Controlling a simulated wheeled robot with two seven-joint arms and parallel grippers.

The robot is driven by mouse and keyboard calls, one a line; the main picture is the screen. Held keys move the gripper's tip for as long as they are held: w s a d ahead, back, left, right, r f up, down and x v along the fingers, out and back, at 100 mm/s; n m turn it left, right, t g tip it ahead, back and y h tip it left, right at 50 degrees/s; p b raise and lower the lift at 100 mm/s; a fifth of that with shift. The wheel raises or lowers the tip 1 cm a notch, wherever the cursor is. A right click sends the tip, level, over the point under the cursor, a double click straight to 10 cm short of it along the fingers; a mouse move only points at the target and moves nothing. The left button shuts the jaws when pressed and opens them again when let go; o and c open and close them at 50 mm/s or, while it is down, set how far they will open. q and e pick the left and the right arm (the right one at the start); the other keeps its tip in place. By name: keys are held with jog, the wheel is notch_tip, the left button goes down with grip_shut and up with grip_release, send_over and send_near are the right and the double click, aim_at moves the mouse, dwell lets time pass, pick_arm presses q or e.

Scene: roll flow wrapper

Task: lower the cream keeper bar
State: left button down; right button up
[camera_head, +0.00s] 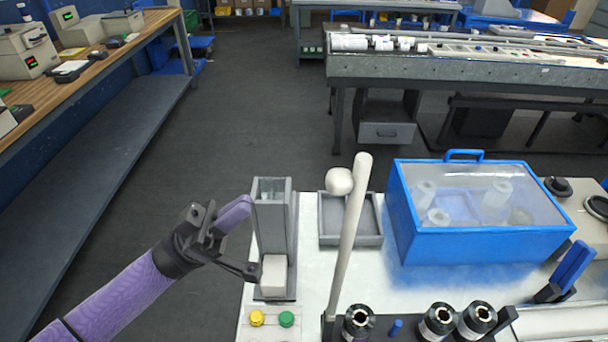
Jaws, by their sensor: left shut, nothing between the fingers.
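The cream keeper bar (347,240) is a long pale rod, raised and leaning slightly right. Its lower end meets a dark base at the front of the white table, and its rounded top stands well above the tabletop. A round cream knob (339,181) shows beside its upper end. My left gripper (250,271) is shut and empty, to the left of the bar and apart from it, by the front of a grey upright chute (272,215). A white block (273,275) sits at the chute's foot, close to the fingertips. My right gripper is not in view.
A grey tray (330,240) lies behind the bar. A blue box with a clear lid (480,243) stands right of it. Dark-and-silver rollers (438,321) line the front. Yellow (257,318) and green (287,319) buttons sit below the chute. A blue handle (573,266) stands at right.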

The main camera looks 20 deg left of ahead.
aim_at(326, 176)
pick_arm(q)
jog(key=shift+w+d+r+p, duration=0.35)
jog(key=shift+d+r, duration=0.25)
jog(key=shift+d, duration=0.65)
jog(key=shift+w+d+r+p, duration=0.2)
jog(key=shift+w+d+r, duration=0.3)
jog(key=shift+d, duration=0.7)
jog(key=shift+w+d+r+p, duration=0.3)
jog(key=shift+d+r, duration=0.35)
jog(key=shift+d, duration=0.6)
